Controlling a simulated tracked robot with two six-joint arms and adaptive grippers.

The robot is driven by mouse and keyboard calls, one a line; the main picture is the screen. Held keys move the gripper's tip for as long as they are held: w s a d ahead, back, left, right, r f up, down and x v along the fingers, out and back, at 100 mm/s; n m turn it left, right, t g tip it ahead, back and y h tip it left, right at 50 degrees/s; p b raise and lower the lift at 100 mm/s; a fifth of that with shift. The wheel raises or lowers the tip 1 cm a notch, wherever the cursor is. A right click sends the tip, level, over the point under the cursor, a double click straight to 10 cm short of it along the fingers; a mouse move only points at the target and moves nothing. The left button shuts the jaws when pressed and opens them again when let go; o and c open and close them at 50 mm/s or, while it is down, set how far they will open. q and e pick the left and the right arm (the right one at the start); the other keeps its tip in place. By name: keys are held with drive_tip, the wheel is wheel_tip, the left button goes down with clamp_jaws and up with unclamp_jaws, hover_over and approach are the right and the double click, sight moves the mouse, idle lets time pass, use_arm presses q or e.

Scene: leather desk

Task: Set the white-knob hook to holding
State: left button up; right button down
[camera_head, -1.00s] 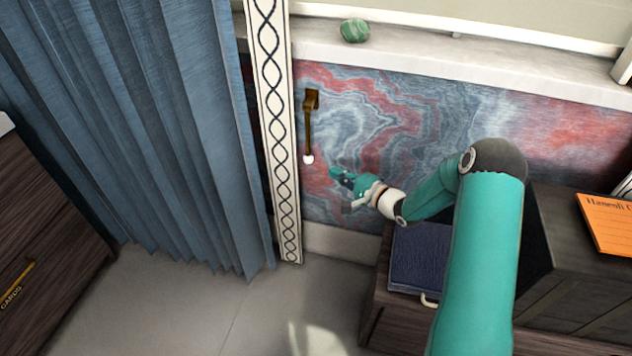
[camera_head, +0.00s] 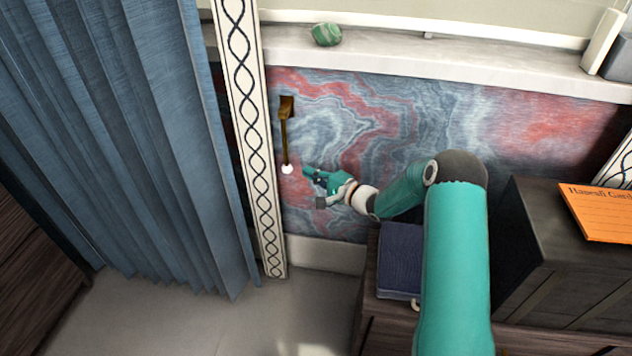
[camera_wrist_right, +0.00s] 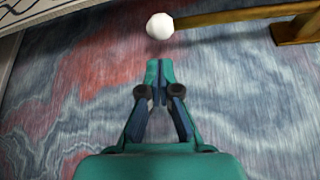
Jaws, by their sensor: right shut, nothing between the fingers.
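The hook is a brass arm (camera_head: 285,133) on a brass wall mount (camera_head: 287,104), fixed to the marbled wall panel. It hangs down, with its white knob (camera_head: 287,169) at the lower end. In the right wrist view the white knob (camera_wrist_right: 160,26) is at the top, just beyond the fingertips, and the brass arm (camera_wrist_right: 240,16) runs right to its mount. My right gripper (camera_head: 306,172) is shut and empty, just right of the knob. A small gap shows between the fingertips (camera_wrist_right: 159,64) and the knob. My left gripper is out of view.
A patterned trim strip (camera_head: 250,130) and a blue curtain (camera_head: 120,150) stand left of the hook. A green stone (camera_head: 326,34) sits on the ledge (camera_head: 420,55) above. A dark blue box (camera_head: 400,260) and a dark chest (camera_head: 535,240) stand at lower right.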

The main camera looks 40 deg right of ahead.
sight(298, 167)
drive_tip(key=shift+b+x, duration=0.45)
drive_tip(key=shift+x, duration=2.1)
